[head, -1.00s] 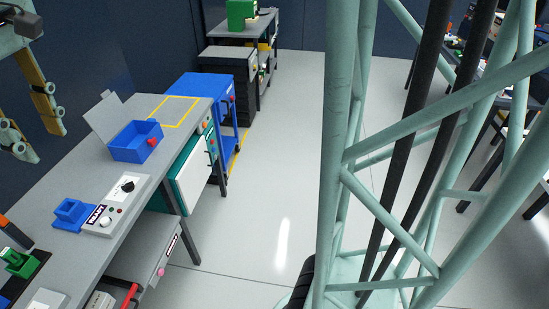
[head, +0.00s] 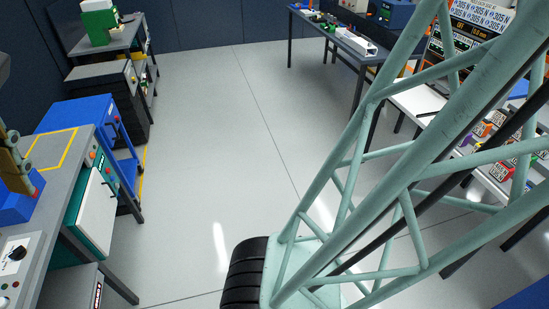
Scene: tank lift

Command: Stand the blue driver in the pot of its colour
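The blue driver is not in view in the head view, and neither is a blue pot. My gripper (head: 20,172) is at the far left edge, cut off by the picture. Only part of its tan finger links and grey-green pads shows, and I cannot tell its opening. It overlaps the blue box with a red knob (head: 16,208) on the grey bench, and I cannot tell whether they touch.
The grey bench (head: 60,187) has a yellow-outlined square. A blue cart (head: 80,115) and a cabinet with a green machine (head: 97,20) stand behind. Tables with labelled blocks (head: 483,130) are at right. The floor (head: 215,150) between is clear.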

